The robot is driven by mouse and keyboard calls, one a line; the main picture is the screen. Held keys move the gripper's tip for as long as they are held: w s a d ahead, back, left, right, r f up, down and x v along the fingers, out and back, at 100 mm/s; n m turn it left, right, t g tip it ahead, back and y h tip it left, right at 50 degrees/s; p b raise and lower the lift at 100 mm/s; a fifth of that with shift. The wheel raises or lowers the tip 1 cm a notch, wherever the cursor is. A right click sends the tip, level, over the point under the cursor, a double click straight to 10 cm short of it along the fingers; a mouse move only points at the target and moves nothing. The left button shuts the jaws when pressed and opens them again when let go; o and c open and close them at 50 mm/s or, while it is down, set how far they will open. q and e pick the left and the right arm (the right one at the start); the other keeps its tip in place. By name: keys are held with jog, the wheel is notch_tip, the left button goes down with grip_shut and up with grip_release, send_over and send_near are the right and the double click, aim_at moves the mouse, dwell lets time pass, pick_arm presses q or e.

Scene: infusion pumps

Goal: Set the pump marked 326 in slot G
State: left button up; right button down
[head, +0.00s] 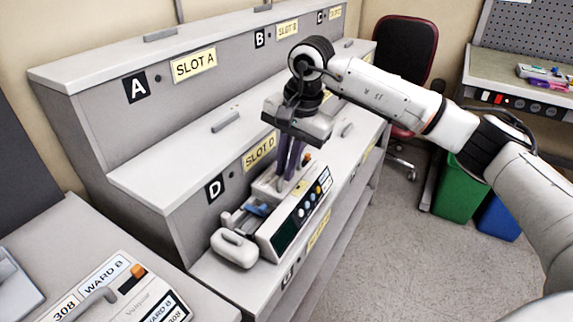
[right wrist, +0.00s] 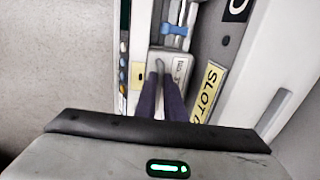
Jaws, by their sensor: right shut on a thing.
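A white pump (head: 287,236) with a dark screen, coloured buttons and an orange knob sits on the lowest step of the grey stepped rack, below the SLOT D label (head: 259,152). It looks level, at the step's front. I cannot read its number. My right gripper (head: 287,178) is above it, with its dark fingers pointing down and shut on the pump's handle; the handle also shows between the fingers in the right wrist view (right wrist: 160,68). Beneath the pump, a black letter plate (head: 288,276) and a yellow label (head: 319,231) are on the front face, too slanted to read surely. My left gripper is out of view.
Another pump (head: 130,290), marked 308 and WARD B, lies on the grey counter at the lower left. The upper steps, with SLOT A (head: 194,65) and slot B plates, carry small grey handles.

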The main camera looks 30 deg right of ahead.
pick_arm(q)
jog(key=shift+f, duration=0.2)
pick_arm(e)
jog(key=shift+f, duration=0.2)
jog(key=c, duration=1.8)
grip_release()
jog(key=shift+o, duration=0.2)
jog(key=shift+s+f, duration=0.1)
jog(key=shift+f, duration=0.1)
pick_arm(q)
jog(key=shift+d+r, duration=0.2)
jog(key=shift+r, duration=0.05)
pick_arm(e)
notch_tip(320, 180, up, 10)
jog(key=s+d, duration=0.1)
jog(key=shift+s+r, duration=0.25)
jog(key=shift+s, duration=0.05)
